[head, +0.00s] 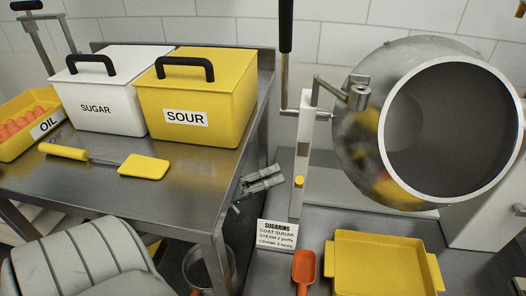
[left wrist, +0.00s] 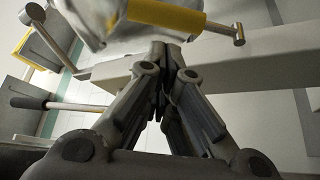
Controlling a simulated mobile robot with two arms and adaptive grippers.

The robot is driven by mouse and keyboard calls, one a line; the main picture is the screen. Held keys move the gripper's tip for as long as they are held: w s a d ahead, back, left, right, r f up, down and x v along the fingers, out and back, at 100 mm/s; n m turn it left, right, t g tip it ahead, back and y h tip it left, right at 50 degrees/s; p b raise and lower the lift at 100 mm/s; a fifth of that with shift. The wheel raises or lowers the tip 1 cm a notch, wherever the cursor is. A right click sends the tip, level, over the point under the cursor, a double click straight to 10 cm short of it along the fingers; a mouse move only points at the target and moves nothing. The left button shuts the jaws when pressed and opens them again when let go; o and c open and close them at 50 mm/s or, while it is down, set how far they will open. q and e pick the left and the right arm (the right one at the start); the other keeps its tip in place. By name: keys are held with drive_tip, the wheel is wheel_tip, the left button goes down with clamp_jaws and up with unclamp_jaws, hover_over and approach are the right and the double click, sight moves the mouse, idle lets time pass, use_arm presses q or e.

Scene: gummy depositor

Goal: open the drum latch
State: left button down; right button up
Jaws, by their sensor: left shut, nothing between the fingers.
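The steel drum (head: 350,145) stands at the right of the head view, its wide white-rimmed mouth facing me. A metal bracket (head: 358,93) on a bent rod sits at its upper left edge; I cannot tell for sure that this is the latch. My left gripper (head: 278,176) is between the table and the white post, left of the drum and apart from the bracket. In the left wrist view its fingers (left wrist: 172,48) are together and empty, just below a shiny rounded surface with a yellow bar (left wrist: 165,15). My right gripper is not in view.
A white upright post (head: 303,150) and a black-handled lever (head: 286,30) stand left of the drum. A yellow tray (head: 380,288), a red scoop (head: 304,268) and a sign card (head: 276,236) lie below. The steel table (head: 205,172) at left holds bins and a yellow spatula (head: 145,167).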

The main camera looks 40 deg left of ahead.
use_arm(q)
drive_tip(key=shift+x, duration=2.05)
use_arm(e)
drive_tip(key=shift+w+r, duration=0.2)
use_arm(q)
drive_tip(key=shift+s+f, duration=0.1)
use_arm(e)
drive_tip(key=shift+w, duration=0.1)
